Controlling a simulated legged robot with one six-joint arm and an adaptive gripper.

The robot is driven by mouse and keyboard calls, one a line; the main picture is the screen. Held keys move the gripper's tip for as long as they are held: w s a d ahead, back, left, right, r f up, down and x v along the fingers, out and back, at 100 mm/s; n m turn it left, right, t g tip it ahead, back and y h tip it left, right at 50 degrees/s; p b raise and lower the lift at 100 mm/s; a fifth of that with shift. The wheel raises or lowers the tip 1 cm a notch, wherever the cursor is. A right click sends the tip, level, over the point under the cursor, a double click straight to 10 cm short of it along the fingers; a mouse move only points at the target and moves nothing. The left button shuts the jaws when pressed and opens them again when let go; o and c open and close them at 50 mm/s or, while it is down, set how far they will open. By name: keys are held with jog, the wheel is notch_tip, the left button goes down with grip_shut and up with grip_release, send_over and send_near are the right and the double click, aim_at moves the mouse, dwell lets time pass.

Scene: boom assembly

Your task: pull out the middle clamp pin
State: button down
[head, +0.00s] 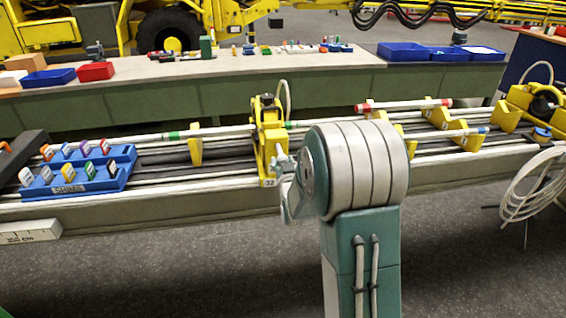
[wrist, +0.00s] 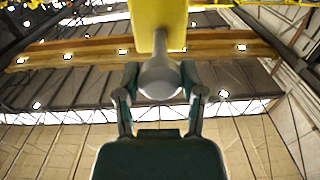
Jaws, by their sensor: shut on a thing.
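The middle clamp (head: 267,122) is yellow, carries a label reading 32, and stands across the boom rods near the centre of the head view. In the wrist view its yellow body (wrist: 158,25) is at the top. The clamp pin (wrist: 160,78), a grey rounded knob with a short shank, reaches from it towards my gripper. My gripper (wrist: 160,86) has one finger on each side of the knob and is shut on it.
A blue tray (head: 72,186) of coloured tags marked SHIMS sits on the left of the rods. Yellow supports (head: 195,150) hold the rods, and another yellow clamp (head: 535,105) stands at the right. A coiled white cable (head: 525,190) hangs at the right edge. A long bench (head: 270,80) runs behind.

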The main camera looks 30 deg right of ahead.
jog(key=shift+c, duration=0.9)
grip_release()
jog(key=shift+a, duration=0.1)
jog(key=v, duration=1.2)
